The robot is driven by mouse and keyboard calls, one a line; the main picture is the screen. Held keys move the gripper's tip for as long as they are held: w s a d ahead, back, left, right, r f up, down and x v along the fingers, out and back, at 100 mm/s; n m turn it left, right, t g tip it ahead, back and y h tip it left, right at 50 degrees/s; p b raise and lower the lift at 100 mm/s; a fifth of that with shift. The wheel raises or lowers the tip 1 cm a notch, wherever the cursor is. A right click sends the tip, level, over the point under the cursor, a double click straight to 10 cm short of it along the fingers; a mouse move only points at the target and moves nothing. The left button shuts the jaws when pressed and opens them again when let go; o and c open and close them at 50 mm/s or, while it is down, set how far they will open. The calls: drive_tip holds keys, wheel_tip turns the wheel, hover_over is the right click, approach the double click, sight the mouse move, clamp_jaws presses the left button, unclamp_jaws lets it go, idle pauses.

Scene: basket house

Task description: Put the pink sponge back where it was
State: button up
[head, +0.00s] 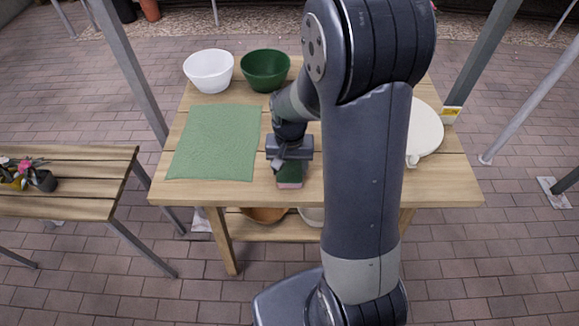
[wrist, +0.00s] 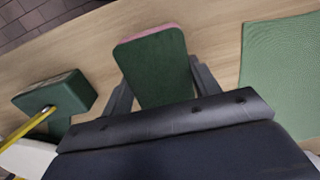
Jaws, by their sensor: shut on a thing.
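The pink sponge (wrist: 152,62) shows in the wrist view with a dark green face toward the camera and a pink edge along its far end. My gripper (wrist: 155,85) is shut on it, with one finger at each side. In the head view the sponge (head: 290,175) is under my gripper (head: 289,160), near the front edge of the wooden table (head: 235,190), right of the green mat. I cannot tell whether its bottom touches the table.
A green mat (head: 215,142) lies on the table's left. White (head: 209,72) and green (head: 265,70) bowls stand at the back. A round white board (head: 425,130) is at right. The wrist view shows a dark green block (wrist: 55,92) and a yellow rod (wrist: 33,122).

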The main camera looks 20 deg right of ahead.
sight(290, 167)
drive_tip(key=shift+f, duration=0.25)
drive_tip(key=shift+f, duration=0.15)
drive_tip(key=o, duration=0.9)
drive_tip(key=shift+o, duration=0.2)
wheel_tip(290, 167, up, 12)
drive_tip(key=shift+r+p, duration=0.25)
drive_tip(key=shift+p, duration=0.15)
